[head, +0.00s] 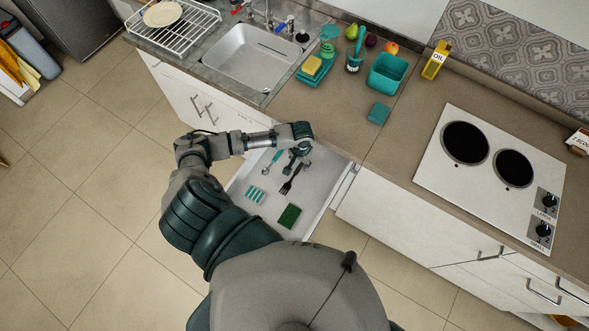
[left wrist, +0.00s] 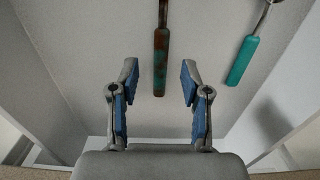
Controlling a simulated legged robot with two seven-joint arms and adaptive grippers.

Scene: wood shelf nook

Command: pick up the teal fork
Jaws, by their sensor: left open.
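A dark fork (head: 287,187) lies in the open white drawer in the head view, tines toward the bottom. A handle mottled brown and teal (left wrist: 160,62) shows in the left wrist view and appears to be this fork's. A second utensil with a plain teal handle (head: 277,155) and metal head lies to its left; its handle also shows in the left wrist view (left wrist: 242,62). My left gripper (head: 297,157) is open above the drawer, empty. In the left wrist view its fingers (left wrist: 159,82) appear on either side of the mottled handle, apart from it. My right gripper is out of view.
The drawer (head: 238,187) also holds a green sponge (head: 289,215) and a teal-and-white striped item (head: 255,194). The counter (head: 290,101) above carries a sink (head: 250,55), a teal tub (head: 387,73) and a cooktop (head: 490,180). The drawer walls surround the utensils.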

